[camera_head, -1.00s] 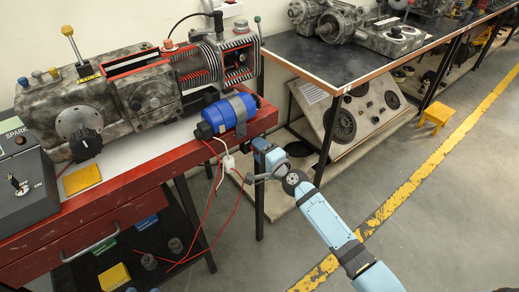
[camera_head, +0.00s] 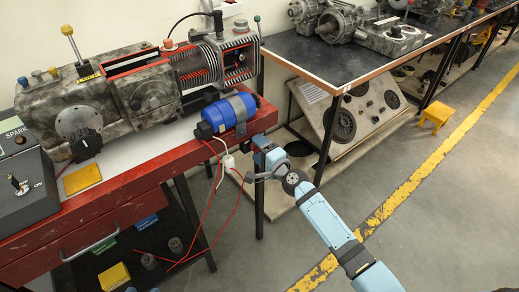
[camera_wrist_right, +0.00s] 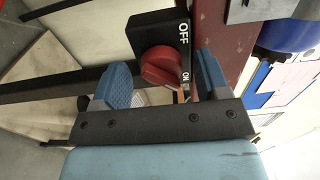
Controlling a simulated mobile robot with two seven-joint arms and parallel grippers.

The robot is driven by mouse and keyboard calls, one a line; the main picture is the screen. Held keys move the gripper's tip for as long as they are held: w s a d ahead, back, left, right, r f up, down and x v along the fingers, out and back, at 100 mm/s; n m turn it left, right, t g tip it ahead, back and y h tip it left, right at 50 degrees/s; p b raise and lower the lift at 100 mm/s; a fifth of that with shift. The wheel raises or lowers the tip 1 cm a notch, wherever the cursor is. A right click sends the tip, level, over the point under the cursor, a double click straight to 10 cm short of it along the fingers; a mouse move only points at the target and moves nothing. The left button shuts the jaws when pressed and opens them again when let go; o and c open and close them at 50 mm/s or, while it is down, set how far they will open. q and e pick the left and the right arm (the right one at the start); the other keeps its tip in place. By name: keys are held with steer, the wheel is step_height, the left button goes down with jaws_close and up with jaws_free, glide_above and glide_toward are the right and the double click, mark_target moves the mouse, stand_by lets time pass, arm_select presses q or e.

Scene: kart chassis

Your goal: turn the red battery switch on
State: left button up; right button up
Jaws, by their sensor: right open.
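The red battery switch (camera_wrist_right: 163,68) is a round red knob on a black plate (camera_wrist_right: 158,28) with white OFF and ON labels. It shows in the right wrist view, with OFF above and ON at the lower right; which mark the knob points to is not clear. My right gripper (camera_wrist_right: 163,66) is open, with one blue finger on each side of the knob. I cannot tell whether the fingers touch it. In the head view my right gripper (camera_head: 263,158) is at the right end of the red bench (camera_head: 130,182), and the switch cannot be made out there. My left gripper is not in view.
A blue cylinder (camera_head: 222,116) in a grey clamp lies on the bench above my right gripper. Red and white cables (camera_head: 213,190) hang just left of it. A dark-topped table (camera_head: 335,65) stands behind to the right. The floor at right is mostly clear.

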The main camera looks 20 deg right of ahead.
steer(key=shift+s, duration=0.1)
steer(key=v, duration=1.3)
steer(key=shift+s, duration=0.3)
steer(key=shift+d, duration=0.1)
